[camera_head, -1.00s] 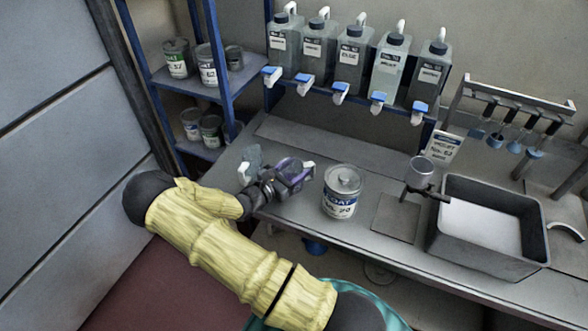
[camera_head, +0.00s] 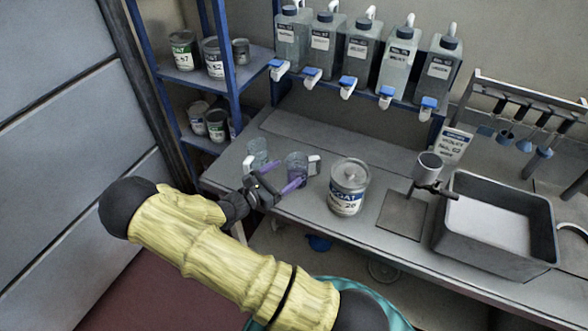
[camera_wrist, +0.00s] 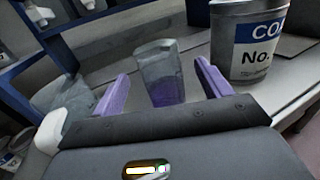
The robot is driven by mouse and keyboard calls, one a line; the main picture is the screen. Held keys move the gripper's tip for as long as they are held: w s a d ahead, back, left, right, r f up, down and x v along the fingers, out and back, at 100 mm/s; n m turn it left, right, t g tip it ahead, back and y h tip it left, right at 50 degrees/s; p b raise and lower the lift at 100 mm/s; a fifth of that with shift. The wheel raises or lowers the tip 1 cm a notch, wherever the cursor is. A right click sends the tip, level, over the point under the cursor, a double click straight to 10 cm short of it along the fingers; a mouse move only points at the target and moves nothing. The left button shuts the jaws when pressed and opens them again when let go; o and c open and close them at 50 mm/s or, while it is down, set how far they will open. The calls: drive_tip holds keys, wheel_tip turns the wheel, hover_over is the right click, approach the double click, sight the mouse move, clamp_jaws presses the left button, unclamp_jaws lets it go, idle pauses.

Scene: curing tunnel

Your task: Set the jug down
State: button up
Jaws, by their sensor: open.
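A clear jug (camera_head: 298,167) with a darker purplish lower part stands upright on the grey bench (camera_head: 225,180), left of the large can. A white part, apparently its handle, shows at its right side. My gripper (camera_head: 272,174) has purple fingers and is open, just short of the jug on the near side. In the wrist view the jug (camera_wrist: 163,72) stands beyond and between my spread fingers (camera_wrist: 161,77), with gaps on both sides. A second clear vessel (camera_head: 257,152) stands behind and left; it also shows in the wrist view (camera_wrist: 62,93).
A labelled can (camera_head: 348,187) stands right of the jug. Further right are a dark square plate (camera_head: 403,214), a small cup on a holder (camera_head: 429,166) and a grey tub (camera_head: 462,235). Tapped bottles (camera_head: 358,58) line the back; blue shelving (camera_head: 228,60) stands left.

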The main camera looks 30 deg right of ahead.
drive_tip(key=v, duration=0.5)
drive_tip(key=shift+b, duration=0.35)
drive_tip(key=shift+s+d+g, duration=0.15)
drive_tip(key=shift+d+g, duration=0.05)
drive_tip(key=shift+g, duration=0.1)
drive_tip(key=s+m+g+y, duration=0.7)
drive_tip(key=s+m+y, duration=0.2)
drive_tip(key=s+m, duration=0.2)
drive_tip(key=s+a+r+m+t+y, duration=0.2)
drive_tip(key=r+m+y, duration=0.2)
drive_tip(key=r+m, duration=0.1)
drive_tip(key=s+a+r+m+t+y, duration=0.2)
drive_tip(key=r+m+t+y, duration=0.1)
drive_tip(key=r+m+y, duration=0.1)
wheel_tip(320, 180, up, 2)
drive_tip(key=shift+a+r+m, duration=0.15)
drive_tip(key=shift+a+m, duration=0.25)
drive_tip(key=shift+m, duration=0.1)
